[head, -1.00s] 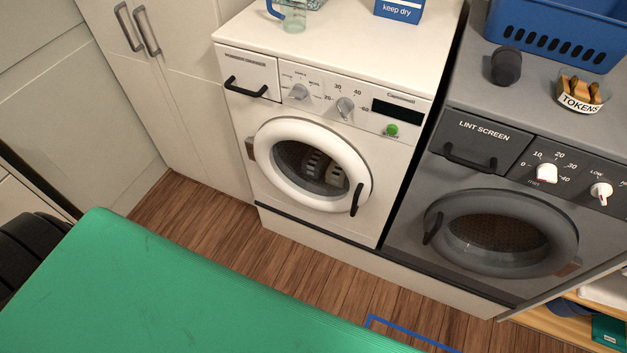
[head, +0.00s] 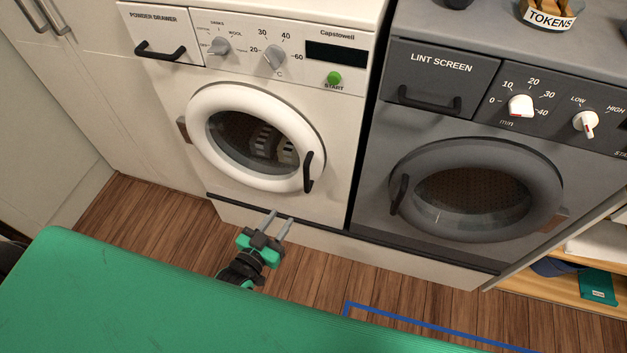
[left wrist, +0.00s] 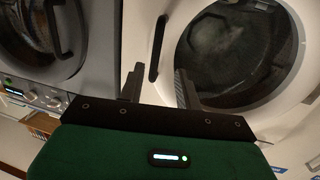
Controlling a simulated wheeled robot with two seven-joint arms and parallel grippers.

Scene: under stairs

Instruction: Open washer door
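The white washer (head: 345,88) stands at the centre of the head view. Its round door (head: 200,112) with a white ring and dark glass is shut. A black upright handle (head: 308,172) sits on the door's right side, and a hinge shows at its left. My left gripper (head: 277,222) is below and in front of the door, fingers apart and empty, not touching the handle. In the left wrist view, the washer door (left wrist: 285,90) and its handle (left wrist: 158,48) show beyond the open fingers (left wrist: 158,85). My right gripper is not in view.
A grey dryer (head: 365,215) with its own round door and handle stands close on the right. A low shelf (head: 575,285) is at far right. White cabinets (head: 100,100) are at left. Wooden floor (head: 150,220) lies clear in front of the washer.

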